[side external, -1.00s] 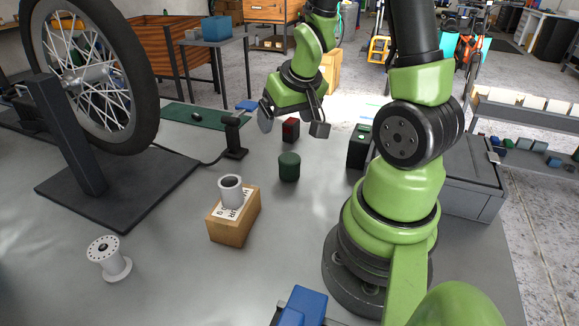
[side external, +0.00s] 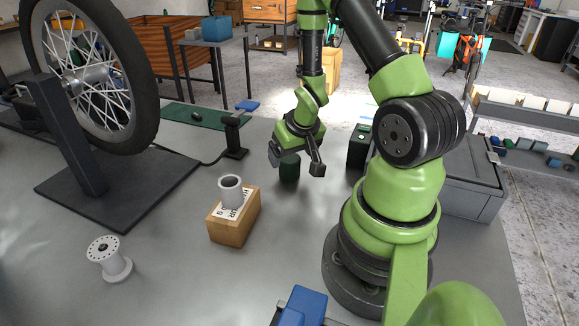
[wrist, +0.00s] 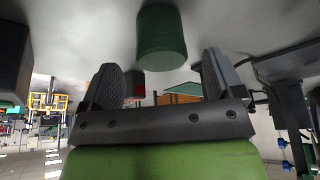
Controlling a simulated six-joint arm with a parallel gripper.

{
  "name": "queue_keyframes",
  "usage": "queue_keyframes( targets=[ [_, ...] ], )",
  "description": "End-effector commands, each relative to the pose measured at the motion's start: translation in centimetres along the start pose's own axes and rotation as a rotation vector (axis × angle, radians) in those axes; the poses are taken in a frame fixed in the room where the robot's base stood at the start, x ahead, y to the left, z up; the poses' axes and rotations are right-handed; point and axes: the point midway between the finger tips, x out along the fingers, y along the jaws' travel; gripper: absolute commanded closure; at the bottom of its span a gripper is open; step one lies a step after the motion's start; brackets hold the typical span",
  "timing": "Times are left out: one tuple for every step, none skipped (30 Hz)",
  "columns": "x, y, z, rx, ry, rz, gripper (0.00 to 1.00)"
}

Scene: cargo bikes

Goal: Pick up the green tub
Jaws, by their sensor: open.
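The green tub (side external: 289,169) is a small dark green cylinder standing upright on the grey table, partly hidden by my gripper in the side view. It also shows in the wrist view (wrist: 161,40), at the top middle, beyond and between the two fingers. My gripper (side external: 297,165) is open and tilted, with one finger at the tub's left and the other at its right in the side view. In the wrist view my open gripper (wrist: 159,80) has nothing between its fingertips that I can see touching them.
A dark green box (side external: 358,147) stands to the right. A black post (side external: 233,135) stands to the left, and a white spool (side external: 108,259) farther forward. A red block (wrist: 138,90) shows behind the fingers.

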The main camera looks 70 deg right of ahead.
Motion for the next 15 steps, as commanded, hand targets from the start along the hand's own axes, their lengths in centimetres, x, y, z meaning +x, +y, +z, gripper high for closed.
queue_keyframes(
  targets=[
    [0.8, -0.1, 0.0, -0.001, -0.004, -0.001, 0.13],
    [1.3, -0.1, 0.0, -0.001, -0.005, -0.001, 0.13],
    [1.8, -0.2, 0.0, -0.001, -0.004, -0.001, 0.13],
    [2.2, -0.2, 0.0, -0.001, -0.004, -0.001, 0.13],
    [2.5, -0.2, 0.0, -0.001, -0.004, -0.001, 0.13],
    [2.9, -0.2, 0.0, 0.000, -0.004, -0.001, 0.13],
    [3.1, -0.2, 0.0, 0.000, -0.004, -0.001, 0.13],
    [3.3, -0.2, 0.0, 0.000, -0.004, -0.001, 0.13],
    [3.5, -0.2, -0.1, 0.000, -0.003, -0.001, 0.13],
    [3.6, -0.2, -0.1, 0.000, -0.003, -0.001, 0.13],
    [3.6, -0.2, -0.1, 0.000, -0.003, -0.001, 0.13],
    [3.6, -0.2, -0.1, 0.000, -0.003, -0.001, 0.13],
    [3.6, -0.2, -0.1, 0.000, -0.003, -0.001, 0.13],
    [3.6, -0.1, -0.1, 0.000, -0.003, -0.001, 0.13],
    [3.6, -0.2, -0.1, 0.000, -0.003, -0.001, 0.13]
  ],
)
